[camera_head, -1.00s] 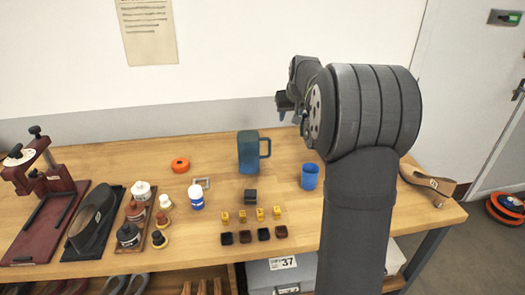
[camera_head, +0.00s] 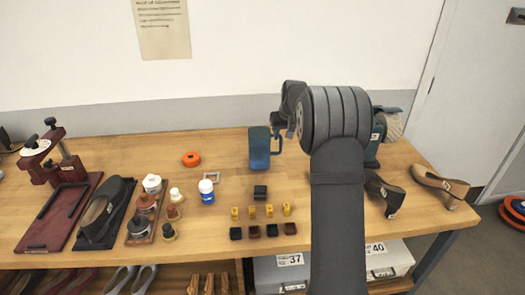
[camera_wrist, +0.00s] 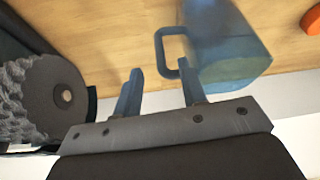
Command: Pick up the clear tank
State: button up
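The clear tank is a translucent blue, mug-like vessel (camera_head: 259,148) with a loop handle on its right side. It stands upright on the wooden bench (camera_head: 120,150) near the back edge. In the wrist view the tank (camera_wrist: 228,50) is at the upper right, with its handle toward my fingers. My gripper (camera_wrist: 160,76) is open, its two blue-grey fingers apart and empty. The right fingertip is very close to the handle; I cannot tell whether they touch. In the head view my gripper is beside the handle, partly hidden by my arm.
A brush machine (camera_head: 394,127) is to the right of my arm; its bristly roller (camera_wrist: 18,105) shows at the wrist view's left. Shoes (camera_head: 440,185) sit at the right.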

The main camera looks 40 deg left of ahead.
aim_at(281, 142)
jog(key=x, duration=0.6)
jog(key=shift+r, duration=0.1)
grip_shut()
jog(key=shift+r, duration=0.1)
